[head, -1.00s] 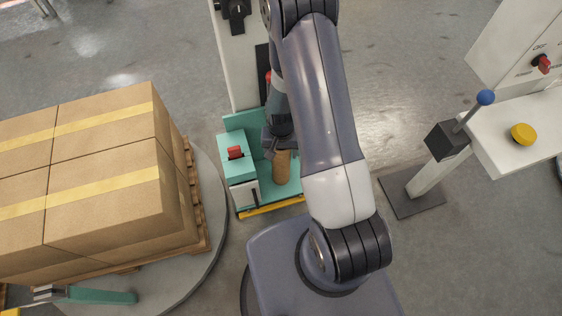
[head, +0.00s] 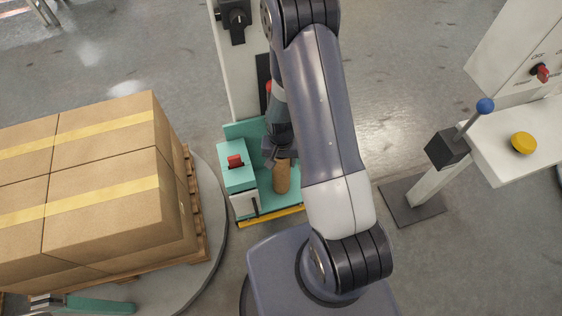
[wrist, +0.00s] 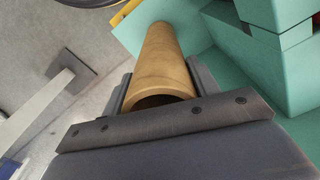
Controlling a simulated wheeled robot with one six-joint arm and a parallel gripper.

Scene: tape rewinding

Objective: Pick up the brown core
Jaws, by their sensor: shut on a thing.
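The brown core (head: 282,178) is a hollow cardboard tube standing in the teal carriage (head: 240,180), to the left of my arm in the head view. My gripper (head: 280,153) is at its upper end. In the wrist view the core (wrist: 160,62) runs away from the gripper, with its open rim nearest the camera. The grey fingers of my gripper (wrist: 162,92) are shut on it, one on each side. The core's far end reaches the teal carriage; I cannot tell whether it still touches the floor of it.
A pallet of taped cartons (head: 110,190) stands on a round turntable (head: 215,240) at the left. A red part (head: 235,161) sits on the carriage. At the right are a blue-knobbed lever (head: 485,106) and a panel with a yellow button (head: 523,143). Open floor lies between.

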